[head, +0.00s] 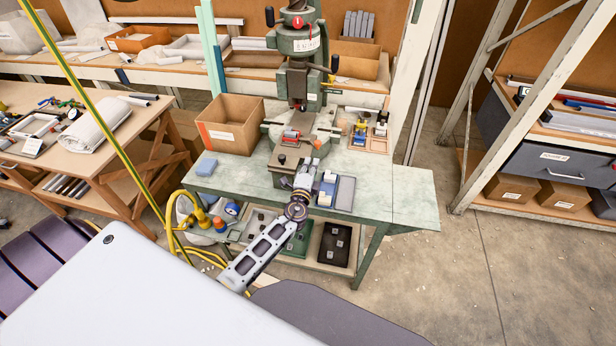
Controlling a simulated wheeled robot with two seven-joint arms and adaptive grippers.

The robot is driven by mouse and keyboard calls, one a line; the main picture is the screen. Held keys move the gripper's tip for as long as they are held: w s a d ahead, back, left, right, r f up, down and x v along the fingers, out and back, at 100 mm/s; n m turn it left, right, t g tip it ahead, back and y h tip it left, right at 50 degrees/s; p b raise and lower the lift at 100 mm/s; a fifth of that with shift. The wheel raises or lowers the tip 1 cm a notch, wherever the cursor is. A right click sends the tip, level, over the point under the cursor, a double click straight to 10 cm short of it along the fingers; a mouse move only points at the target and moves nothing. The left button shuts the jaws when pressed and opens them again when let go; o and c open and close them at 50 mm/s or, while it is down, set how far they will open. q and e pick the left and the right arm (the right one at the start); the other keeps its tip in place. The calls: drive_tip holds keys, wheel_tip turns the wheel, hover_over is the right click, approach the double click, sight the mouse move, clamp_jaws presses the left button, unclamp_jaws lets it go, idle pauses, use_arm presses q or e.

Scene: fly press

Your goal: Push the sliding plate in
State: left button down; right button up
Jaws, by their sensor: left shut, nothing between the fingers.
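The green fly press (297,80) stands at the back of the pale green bench. Low in its throat is a tool with a small red part (290,134). A flat plate (284,158) projects from the front of the press bed toward me; I take it to be the sliding plate. My left gripper (308,163) is shut and empty, at the right front side of this plate. Whether it touches the plate cannot be told. My left wrist and gripper hide part of the plate's right front. My right gripper is not in view.
A tray with blue and white blocks (344,193) lies just right of my left gripper. A small parts tray (368,134) sits back right. The bench's right end (410,190) is clear.

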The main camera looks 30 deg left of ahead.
use_arm(q)
drive_tip(key=b+x, duration=0.5)
drive_tip(key=x, duration=0.8)
drive_tip(key=shift+a+r, duration=0.2)
drive_tip(key=shift+r, duration=0.05)
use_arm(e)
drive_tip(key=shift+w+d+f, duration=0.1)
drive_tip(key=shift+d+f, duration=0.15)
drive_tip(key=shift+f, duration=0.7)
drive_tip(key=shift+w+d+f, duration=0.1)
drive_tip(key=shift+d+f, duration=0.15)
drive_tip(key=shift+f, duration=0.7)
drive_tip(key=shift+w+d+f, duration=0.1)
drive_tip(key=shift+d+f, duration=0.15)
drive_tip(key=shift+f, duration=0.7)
use_arm(q)
drive_tip(key=shift+f, duration=0.1)
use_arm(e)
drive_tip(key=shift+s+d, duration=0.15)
